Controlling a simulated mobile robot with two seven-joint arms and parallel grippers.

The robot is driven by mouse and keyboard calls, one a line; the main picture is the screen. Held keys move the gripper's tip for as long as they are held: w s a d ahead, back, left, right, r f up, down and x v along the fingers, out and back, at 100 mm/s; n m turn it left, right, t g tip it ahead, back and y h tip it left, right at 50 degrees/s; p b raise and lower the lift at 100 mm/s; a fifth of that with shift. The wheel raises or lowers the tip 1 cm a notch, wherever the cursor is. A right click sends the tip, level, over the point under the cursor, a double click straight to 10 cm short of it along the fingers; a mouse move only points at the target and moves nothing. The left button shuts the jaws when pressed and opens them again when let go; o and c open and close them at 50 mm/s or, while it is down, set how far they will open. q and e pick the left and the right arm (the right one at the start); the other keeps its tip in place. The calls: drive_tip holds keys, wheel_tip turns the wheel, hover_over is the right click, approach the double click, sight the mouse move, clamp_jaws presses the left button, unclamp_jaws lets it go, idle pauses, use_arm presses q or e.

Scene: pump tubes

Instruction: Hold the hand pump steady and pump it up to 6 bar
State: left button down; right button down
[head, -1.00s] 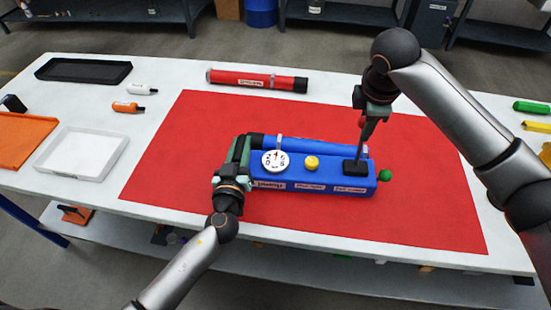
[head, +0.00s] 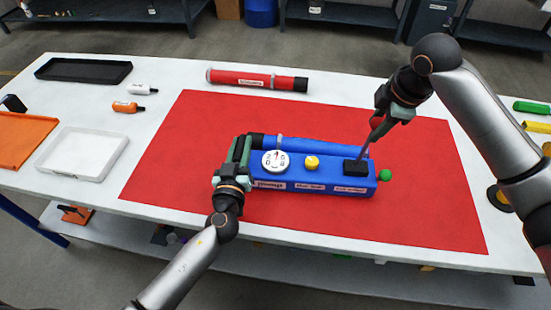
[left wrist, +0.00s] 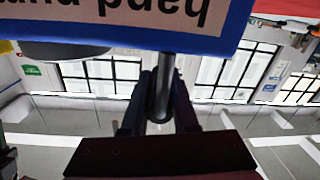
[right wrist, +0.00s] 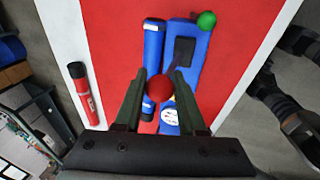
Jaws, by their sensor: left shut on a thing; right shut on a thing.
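The blue hand pump (head: 310,172) lies on the red mat (head: 430,205). Its white gauge (head: 275,161) faces up, but I cannot read its value. A yellow knob (head: 312,162) sits beside the gauge. The pump lever (head: 376,135) rises from a black block (head: 355,167) and leans to the right. My right gripper (head: 388,112) is shut on the lever's red knob (right wrist: 158,88), mostly hidden in the head view. My left gripper (head: 240,152) is at the pump's left end. In the left wrist view it is shut on a dark bar (left wrist: 164,85) of the pump.
A blue tube (head: 320,147) lies behind the pump, and a green knob (head: 385,175) is at its right end. A red tube (head: 256,80) lies behind the mat. The mat's front and left are clear.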

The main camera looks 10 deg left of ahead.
drive_tip(key=shift+s+d+f, duration=0.1)
drive_tip(key=shift+d+f, duration=0.2)
drive_tip(key=shift+f, duration=0.1)
drive_tip(key=shift+d+f+y, duration=0.15)
drive_tip(key=shift+d+y, duration=0.55)
drive_tip(key=shift+d, duration=0.1)
drive_tip(key=shift+d+f+m+y, duration=0.15)
drive_tip(key=shift+d+f+y, duration=0.05)
drive_tip(key=shift+d+y, duration=0.25)
drive_tip(key=shift+d+f+m+y, duration=0.15)
drive_tip(key=shift+d+y, duration=0.2)
drive_tip(key=shift+d, duration=0.1)
drive_tip(key=shift+d+f+y, duration=0.1)
drive_tip(key=shift+d+y, duration=0.2)
drive_tip(key=shift+w+a, duration=0.1)
drive_tip(key=shift+w, duration=0.1)
